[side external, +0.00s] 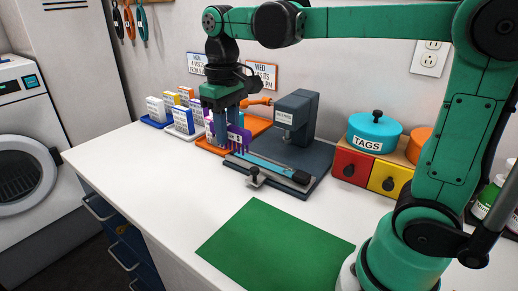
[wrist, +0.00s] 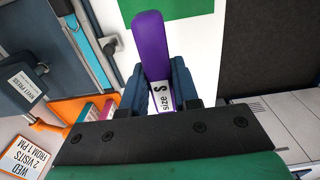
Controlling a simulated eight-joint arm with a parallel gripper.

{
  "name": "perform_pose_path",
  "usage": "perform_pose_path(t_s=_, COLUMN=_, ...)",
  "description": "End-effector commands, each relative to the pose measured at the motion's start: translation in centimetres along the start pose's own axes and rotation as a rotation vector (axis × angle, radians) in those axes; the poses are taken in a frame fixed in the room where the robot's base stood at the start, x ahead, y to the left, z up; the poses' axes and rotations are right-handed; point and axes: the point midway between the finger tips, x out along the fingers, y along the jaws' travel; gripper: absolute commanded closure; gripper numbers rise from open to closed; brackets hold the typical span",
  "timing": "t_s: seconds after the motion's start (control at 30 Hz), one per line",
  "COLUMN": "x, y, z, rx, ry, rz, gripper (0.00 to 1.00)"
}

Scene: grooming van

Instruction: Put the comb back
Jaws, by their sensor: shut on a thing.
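A purple comb (side external: 246,139) with a white label hangs upright in my gripper (side external: 228,132), teeth down. In the wrist view the comb (wrist: 149,42) shows as a purple bar, its label reading "size S", between the two fingers of my gripper (wrist: 162,80). The gripper is shut on it. In the side view the comb is near the front end of an orange tray (side external: 213,149) and beside the dark press base. The fingers hide part of the comb and tray. I cannot tell whether the comb touches the tray.
A dark press (side external: 296,112) with a blue strip (side external: 262,167) stands close right. Blue (side external: 152,122) and white (side external: 178,133) trays with labelled upright pieces stand left. A red and yellow drawer unit (side external: 351,165) carries a "TAGS" pot (side external: 374,130). A green mat (side external: 275,240) lies in front, clear.

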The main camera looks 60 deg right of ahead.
Motion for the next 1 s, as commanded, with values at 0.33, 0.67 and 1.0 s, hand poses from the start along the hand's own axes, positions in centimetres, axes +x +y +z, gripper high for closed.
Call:
perform_pose_path(t_s=0.33, x=-2.3, y=1.9, z=7.6, rx=0.002, ry=0.001, rz=0.000, gripper=1.00)
perform_pose_path(t_s=0.67, x=0.1, y=2.1, z=9.3, rx=-0.001, ry=0.002, rz=0.000, gripper=1.00)
perform_pose_path(t_s=1.0, x=7.2, y=2.1, z=9.2, rx=-0.001, ry=0.002, rz=0.000, gripper=1.00)
